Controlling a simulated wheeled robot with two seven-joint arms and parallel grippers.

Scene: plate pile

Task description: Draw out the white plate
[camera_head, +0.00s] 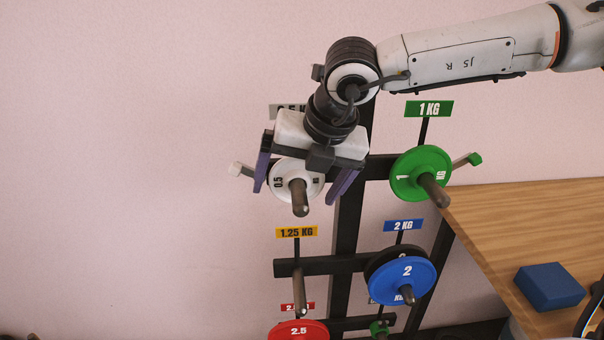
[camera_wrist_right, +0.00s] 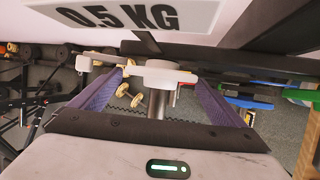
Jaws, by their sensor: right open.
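The white 0.5 kg plate (camera_head: 281,182) hangs on its peg (camera_head: 300,197) at the upper left of the weight rack. My right gripper (camera_head: 295,196) is open, with one purple-padded finger on each side of the plate. In the right wrist view the white plate (camera_wrist_right: 158,69) is seen edge-on between the tips of my right gripper (camera_wrist_right: 157,80). Its peg runs back between the fingers. Gaps show between plate and pads, so contact is not visible. My left gripper is not in view.
A green 1 kg plate (camera_head: 412,174) hangs to the right on the same bar. A blue 2 kg plate (camera_head: 402,282) and a red 2.5 kg plate (camera_head: 298,331) hang lower. A wooden table (camera_head: 540,225) with a blue block (camera_head: 549,286) stands at right.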

